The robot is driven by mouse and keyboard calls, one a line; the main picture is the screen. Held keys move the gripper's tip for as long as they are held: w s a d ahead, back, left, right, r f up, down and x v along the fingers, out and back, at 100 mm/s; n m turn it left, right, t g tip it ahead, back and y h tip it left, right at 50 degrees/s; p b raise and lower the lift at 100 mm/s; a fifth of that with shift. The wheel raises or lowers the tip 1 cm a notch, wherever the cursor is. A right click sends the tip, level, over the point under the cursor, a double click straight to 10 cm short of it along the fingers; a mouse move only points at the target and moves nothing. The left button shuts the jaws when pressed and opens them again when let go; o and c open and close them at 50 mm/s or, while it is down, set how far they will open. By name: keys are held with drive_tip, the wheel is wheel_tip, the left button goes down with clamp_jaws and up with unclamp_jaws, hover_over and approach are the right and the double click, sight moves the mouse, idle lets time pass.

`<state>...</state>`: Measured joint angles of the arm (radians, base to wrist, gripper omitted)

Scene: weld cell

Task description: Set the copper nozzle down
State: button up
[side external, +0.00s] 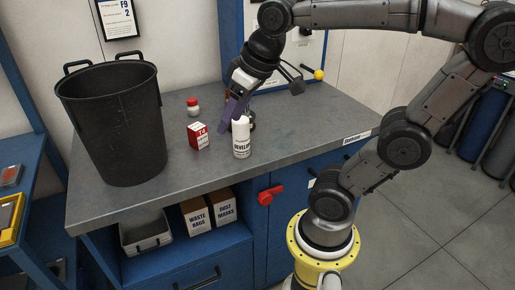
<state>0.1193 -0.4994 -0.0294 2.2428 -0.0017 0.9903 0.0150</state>
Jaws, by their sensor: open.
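My gripper (237,122) reaches down to the grey bench top (300,117), just behind and left of a white spray can (241,140) labelled "DEVELOPER". A purple-grey finger shows beside the can, and the jaws are open. The can stands upright and hides part of the fingertips and the bench behind it. I cannot make out the copper nozzle; a small dark shape behind the can is too unclear to name.
A red and white box (198,136) and a small white bottle with a red cap (193,106) stand left of my gripper. A large black bin (112,125) fills the bench's left end. The bench right of the can is mostly clear.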

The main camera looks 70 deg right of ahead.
drive_tip(key=s+a+f+n, duration=0.1)
drive_tip(key=s+a+f, duration=0.1)
drive_tip(key=s+f, duration=0.3)
drive_tip(key=shift+s+a+n+t+y, duration=0.3)
drive_tip(key=shift+s+a, duration=0.05)
drive_tip(key=shift+s, duration=0.25)
drive_tip(key=shift+f, duration=0.1)
idle(0.5)
